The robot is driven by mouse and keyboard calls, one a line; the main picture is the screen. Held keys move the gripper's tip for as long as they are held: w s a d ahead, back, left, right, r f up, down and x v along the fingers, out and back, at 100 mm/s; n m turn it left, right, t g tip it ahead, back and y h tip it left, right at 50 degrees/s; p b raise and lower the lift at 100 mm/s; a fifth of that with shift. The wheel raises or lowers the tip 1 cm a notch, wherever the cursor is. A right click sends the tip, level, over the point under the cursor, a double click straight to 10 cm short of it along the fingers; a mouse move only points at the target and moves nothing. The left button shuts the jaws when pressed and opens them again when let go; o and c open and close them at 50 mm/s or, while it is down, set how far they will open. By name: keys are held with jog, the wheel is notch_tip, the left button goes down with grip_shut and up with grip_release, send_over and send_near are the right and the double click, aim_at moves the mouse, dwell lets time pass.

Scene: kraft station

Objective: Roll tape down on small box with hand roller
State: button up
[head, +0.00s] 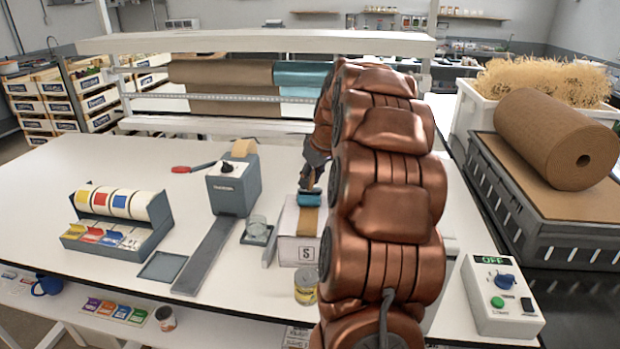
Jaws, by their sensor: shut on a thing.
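The small box (289,247) is white with an "S" label and stands on the white table, left of my arm. A strip of brown tape (307,222) lies along its top. The hand roller (309,199) has a blue part that shows at the far end of the tape. My gripper (311,184) is shut on the hand roller, at the far end of the box. The fingers are small and dark here, and my arm hides the right side of the box. I cannot tell whether the roller touches the tape.
A grey tape dispenser (234,185) stands left of the box, with a red-handled tool (193,168) behind it. A small dish with a glass (257,231) and a yellow-labelled jar (305,287) are near the box. A label rack (120,220) stands left. A control box (500,297) is right.

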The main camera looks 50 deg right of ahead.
jog(key=shift+s+a+b, duration=0.35)
jog(key=shift+s+a, duration=0.2)
jog(key=shift+a, duration=0.05)
jog(key=shift+s+a+r+b, duration=0.1)
jog(key=shift+s+a+b, duration=0.45)
jog(key=shift+s+a, duration=0.15)
jog(key=shift+s+a+f+b, duration=0.25)
jog(key=shift+s+a+b, duration=0.45)
jog(key=shift+a, duration=0.25)
jog(key=shift+s+a+r+b, duration=0.15)
jog(key=shift+s+a+b, duration=0.35)
jog(key=shift+s+a, duration=0.25)
jog(key=shift+a, duration=0.1)
jog(key=shift+s+a+b, duration=0.45)
jog(key=shift+s+a, duration=0.15)
jog(key=shift+a, duration=0.1)
jog(key=shift+a, duration=0.1)
